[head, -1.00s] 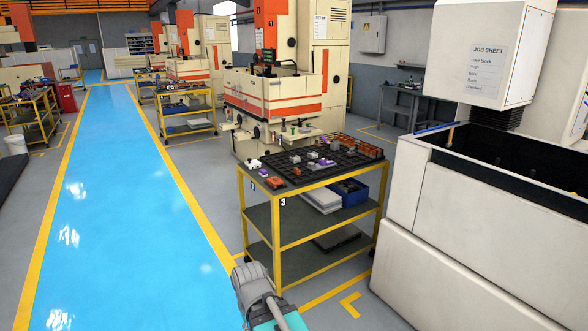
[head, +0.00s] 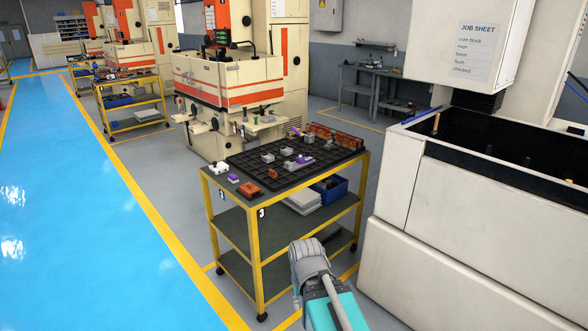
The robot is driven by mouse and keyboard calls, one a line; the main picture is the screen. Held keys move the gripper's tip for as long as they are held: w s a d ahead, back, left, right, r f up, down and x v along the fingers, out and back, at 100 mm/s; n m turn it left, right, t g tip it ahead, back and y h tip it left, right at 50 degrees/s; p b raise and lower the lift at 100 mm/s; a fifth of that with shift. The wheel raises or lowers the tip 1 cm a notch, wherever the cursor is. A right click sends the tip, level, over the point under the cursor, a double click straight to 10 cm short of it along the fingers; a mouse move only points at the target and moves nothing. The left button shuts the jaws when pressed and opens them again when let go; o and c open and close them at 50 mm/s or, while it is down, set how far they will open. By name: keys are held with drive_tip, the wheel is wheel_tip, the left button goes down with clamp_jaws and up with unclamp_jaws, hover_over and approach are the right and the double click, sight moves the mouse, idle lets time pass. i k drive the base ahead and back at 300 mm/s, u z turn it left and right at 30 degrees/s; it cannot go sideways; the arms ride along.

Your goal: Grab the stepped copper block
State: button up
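A copper-orange block (head: 249,189) lies at the front left corner of the cart's top, in front of the black grid tray. A smaller copper piece (head: 272,173) is on the tray's front left part. A row of copper pieces (head: 338,134) stands along the tray's back right edge. They are too small to tell for sure which one is stepped. Part of my arm shows at the bottom, in front of the cart and well apart from the blocks. My gripper's fingers are not visible.
The yellow-framed cart (head: 257,235) carries the black tray (head: 310,173), with grey and purple pieces on it. A white and a purple piece lie at its left corner. A large cream machine (head: 470,225) stands close on the right. The blue floor lane (head: 90,240) is clear.

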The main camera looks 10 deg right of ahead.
sight(272, 174)
drive_tip(key=u, duration=0.25)
drive_tip(key=i, duration=1.7)
drive_tip(key=z, duration=0.5)
